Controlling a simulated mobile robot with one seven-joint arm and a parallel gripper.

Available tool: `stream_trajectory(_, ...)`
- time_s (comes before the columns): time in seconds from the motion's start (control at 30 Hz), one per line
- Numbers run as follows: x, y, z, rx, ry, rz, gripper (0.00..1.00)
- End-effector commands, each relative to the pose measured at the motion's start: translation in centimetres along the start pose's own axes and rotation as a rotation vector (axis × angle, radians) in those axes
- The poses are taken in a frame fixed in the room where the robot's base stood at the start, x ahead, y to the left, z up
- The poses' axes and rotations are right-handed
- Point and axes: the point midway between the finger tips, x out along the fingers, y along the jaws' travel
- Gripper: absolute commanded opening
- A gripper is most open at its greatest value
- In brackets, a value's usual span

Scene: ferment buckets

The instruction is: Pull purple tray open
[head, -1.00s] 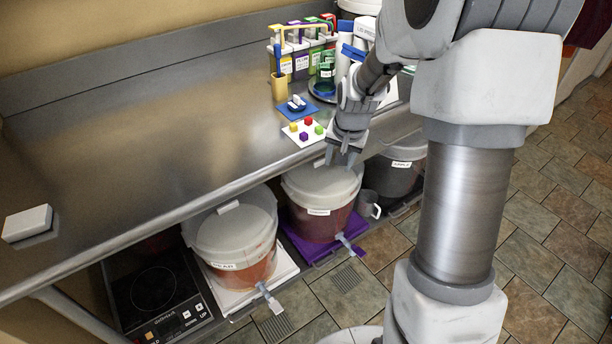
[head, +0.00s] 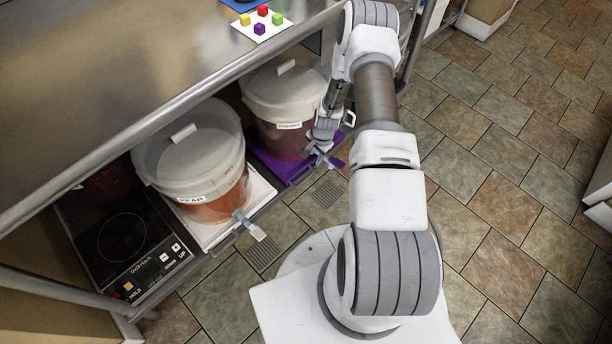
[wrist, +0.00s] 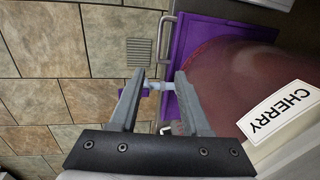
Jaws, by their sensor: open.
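The purple tray (head: 267,166) lies under the counter beneath the cherry bucket (head: 283,118). In the wrist view the tray (wrist: 208,36) shows a thin metal bar handle (wrist: 162,42) along its front edge. My gripper (head: 322,157) is low at the front of the tray, beside the bucket's tap. In the wrist view my gripper (wrist: 160,78) is open, with the pale tap (wrist: 156,86) showing between its fingertips. The handle lies just beyond the fingertips; contact cannot be told. My arm hides part of the tray's right side in the head view.
A pear bucket (head: 196,165) stands on a white tray (head: 262,191) to the left, its tap sticking out. A hotplate (head: 122,240) sits farther left. The metal counter (head: 130,70) overhangs the buckets. Tiled floor (head: 480,200) to the right is clear.

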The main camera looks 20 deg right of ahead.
Motion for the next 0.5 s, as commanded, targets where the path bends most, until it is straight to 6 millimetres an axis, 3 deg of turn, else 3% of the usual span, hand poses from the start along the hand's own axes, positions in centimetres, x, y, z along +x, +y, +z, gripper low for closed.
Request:
stream_trajectory(0.27, 3.5, 0.4, 0.2, 0.007, -0.003, 0.002, 0.47)
stream_trajectory(0.5, 8.9, 0.4, 0.2, 0.006, -0.002, 0.001, 0.47)
